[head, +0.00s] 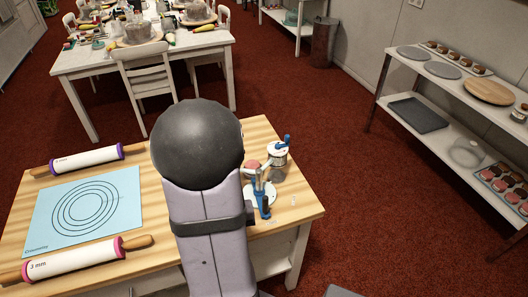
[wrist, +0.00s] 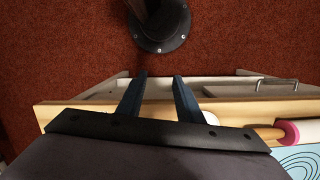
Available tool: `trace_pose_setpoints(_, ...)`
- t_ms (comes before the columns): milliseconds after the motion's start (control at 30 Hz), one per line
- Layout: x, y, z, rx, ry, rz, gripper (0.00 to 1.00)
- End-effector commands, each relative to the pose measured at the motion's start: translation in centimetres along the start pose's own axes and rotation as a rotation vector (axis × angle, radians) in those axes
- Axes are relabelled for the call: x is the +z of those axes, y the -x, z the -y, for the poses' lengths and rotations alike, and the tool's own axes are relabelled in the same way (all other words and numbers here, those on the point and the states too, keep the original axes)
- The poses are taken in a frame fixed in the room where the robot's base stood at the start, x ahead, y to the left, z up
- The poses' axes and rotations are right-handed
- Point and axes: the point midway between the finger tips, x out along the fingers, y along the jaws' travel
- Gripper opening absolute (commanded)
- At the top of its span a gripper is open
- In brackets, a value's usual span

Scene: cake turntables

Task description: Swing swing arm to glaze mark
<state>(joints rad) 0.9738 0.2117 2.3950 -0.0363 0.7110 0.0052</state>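On the table's right part in the head view stands a small device: a white cylinder (head: 278,150) with a blue knob (head: 287,140), and a thin white bar (head: 250,171) that looks like the swing arm. My arm hides the left part of this group. I cannot make out a glaze mark. In the wrist view my gripper (wrist: 160,84) shows two dark blue fingers, apart, with nothing between their tips.
A blue ringed mat (head: 120,218) lies on the wooden table between a purple-ended rolling pin (head: 88,160) and a pink-ended one (head: 75,259). A shelf (head: 430,140) stands right. A laid white table (head: 75,62) with chairs is behind. Red carpet separates them.

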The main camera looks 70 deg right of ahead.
Motion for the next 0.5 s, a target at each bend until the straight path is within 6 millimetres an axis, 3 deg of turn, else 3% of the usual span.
trace_pose_setpoints(33,-0.1,2.8,-1.1,-0.003,-0.047,0.000,0.33)
trace_pose_setpoints(167,-1.1,6.2,-4.1,-0.005,-0.208,-0.013,0.33)
trace_pose_setpoints(267,-2.7,8.8,-6.9,-0.001,-0.431,-0.042,0.33)
trace_pose_setpoints(500,-8.0,9.5,-9.5,-0.009,-0.961,-0.160,0.33)
